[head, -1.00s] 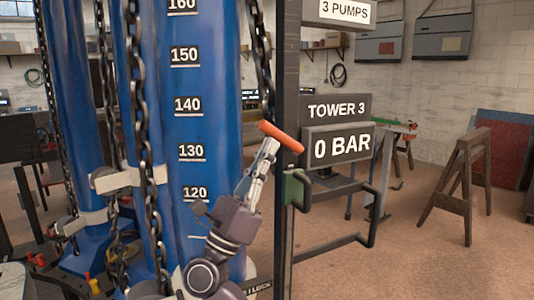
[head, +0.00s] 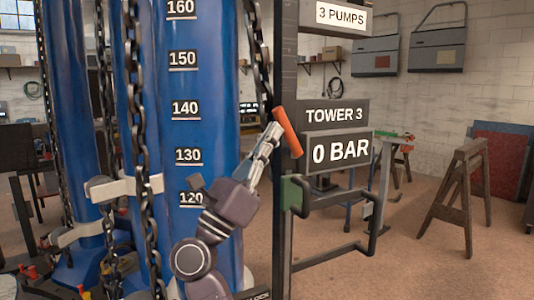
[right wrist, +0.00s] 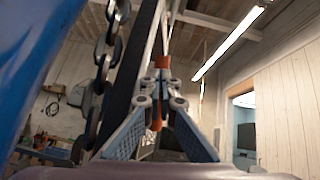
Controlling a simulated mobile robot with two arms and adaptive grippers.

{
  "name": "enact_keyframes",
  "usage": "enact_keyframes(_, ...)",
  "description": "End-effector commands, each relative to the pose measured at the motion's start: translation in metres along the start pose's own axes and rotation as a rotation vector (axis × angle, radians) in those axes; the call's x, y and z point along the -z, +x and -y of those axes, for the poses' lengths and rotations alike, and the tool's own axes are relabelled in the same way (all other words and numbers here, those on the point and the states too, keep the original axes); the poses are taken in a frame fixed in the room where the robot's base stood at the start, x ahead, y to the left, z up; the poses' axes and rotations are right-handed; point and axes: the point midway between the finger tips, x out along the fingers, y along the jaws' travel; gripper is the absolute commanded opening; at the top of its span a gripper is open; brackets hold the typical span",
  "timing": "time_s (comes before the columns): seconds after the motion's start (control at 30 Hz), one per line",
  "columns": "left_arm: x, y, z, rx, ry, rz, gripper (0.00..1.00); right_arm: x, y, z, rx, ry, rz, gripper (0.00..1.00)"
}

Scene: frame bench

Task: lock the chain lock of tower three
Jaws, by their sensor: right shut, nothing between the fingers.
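The tower three sign (head: 334,115) hangs on a dark post, above a 0 BAR display (head: 341,151). A blue tower (head: 205,70) with a number scale stands left of it. An orange handle (head: 287,132) sits at the post, tilted steeply with its lower end to the right. My right gripper (head: 275,133) is shut and empty, its fingertips against or just beside the handle; contact cannot be told. In the right wrist view, orange parts (right wrist: 156,118) show at the closed fingers (right wrist: 158,92). My left gripper is out of view.
Heavy chains (head: 137,110) hang along the blue towers. A green block (head: 291,193) and a dark tubular bracket (head: 375,225) stick out from the post below the signs. A wooden sawhorse (head: 457,195) stands on open floor at right.

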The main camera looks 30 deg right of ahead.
Motion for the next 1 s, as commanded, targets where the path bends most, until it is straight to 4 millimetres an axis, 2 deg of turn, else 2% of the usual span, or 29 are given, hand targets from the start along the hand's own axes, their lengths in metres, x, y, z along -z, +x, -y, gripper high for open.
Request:
enact_keyframes(0.1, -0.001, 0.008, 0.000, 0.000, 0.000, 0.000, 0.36, 0.000, 0.008, 0.002, 0.002, 0.003, -0.001, 0.00)
enact_keyframes(0.5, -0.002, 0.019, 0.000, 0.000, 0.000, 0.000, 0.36, 0.002, 0.033, 0.007, 0.001, 0.001, 0.000, 0.00)
enact_keyframes(1.0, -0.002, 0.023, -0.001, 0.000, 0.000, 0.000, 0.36, 0.005, 0.043, 0.009, 0.000, 0.000, 0.000, 0.00)
